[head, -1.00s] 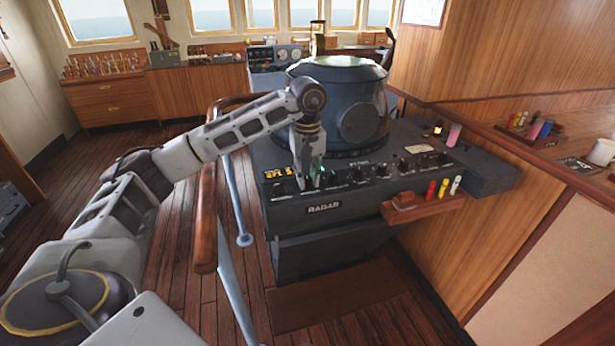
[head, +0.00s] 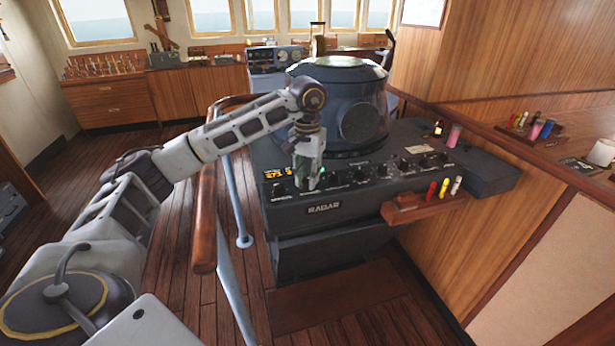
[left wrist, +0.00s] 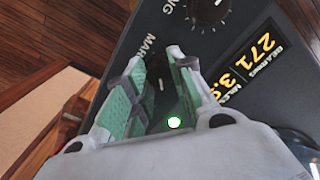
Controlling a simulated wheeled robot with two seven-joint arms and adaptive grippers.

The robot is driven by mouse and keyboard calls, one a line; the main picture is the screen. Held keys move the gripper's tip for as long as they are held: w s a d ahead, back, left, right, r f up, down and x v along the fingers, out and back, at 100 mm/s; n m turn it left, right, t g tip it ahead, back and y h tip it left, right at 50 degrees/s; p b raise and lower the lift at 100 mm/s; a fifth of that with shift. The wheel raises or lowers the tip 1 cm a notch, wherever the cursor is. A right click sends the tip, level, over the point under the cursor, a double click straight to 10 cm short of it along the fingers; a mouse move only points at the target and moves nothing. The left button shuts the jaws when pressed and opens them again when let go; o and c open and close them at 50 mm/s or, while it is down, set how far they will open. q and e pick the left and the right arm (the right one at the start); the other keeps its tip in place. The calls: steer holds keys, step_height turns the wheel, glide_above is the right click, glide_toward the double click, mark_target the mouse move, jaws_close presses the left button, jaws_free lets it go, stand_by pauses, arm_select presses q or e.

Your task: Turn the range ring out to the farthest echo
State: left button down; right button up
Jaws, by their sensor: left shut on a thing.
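The dark radar console (head: 345,215) has a row of knobs along its sloped front, below a round viewing hood (head: 338,95). My left gripper (head: 306,186) points down at the left part of this row. In the left wrist view, my left gripper (left wrist: 157,62) has its green-padded fingers on either side of a small dark knob (left wrist: 159,85), by a label starting "MARK". It is shut on this knob, mostly hidden between the fingers. A yellow readout (left wrist: 250,65) shows bearing 271 and miles about 3, last digit cut off. The range ring and echoes cannot be seen. My right gripper is out of view.
A larger knob with a dial scale (left wrist: 208,10) sits close to the gripper. A wooden rail (head: 205,220) stands left of the console. A wooden holder (head: 425,205) with coloured pens juts from its front right. A pink cup (head: 453,136) stands on the right.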

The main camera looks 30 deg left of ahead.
mark_target(307, 179)
arm_select(q)
steer(key=shift+r, duration=0.1)
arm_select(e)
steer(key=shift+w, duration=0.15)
arm_select(q)
steer(key=shift+m, duration=0.3)
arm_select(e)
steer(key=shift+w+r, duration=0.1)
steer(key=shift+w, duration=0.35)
arm_select(q)
steer(key=c, duration=1.5)
jaws_free()
steer(key=o, duration=0.3)
steer(key=shift+r, duration=5.9)
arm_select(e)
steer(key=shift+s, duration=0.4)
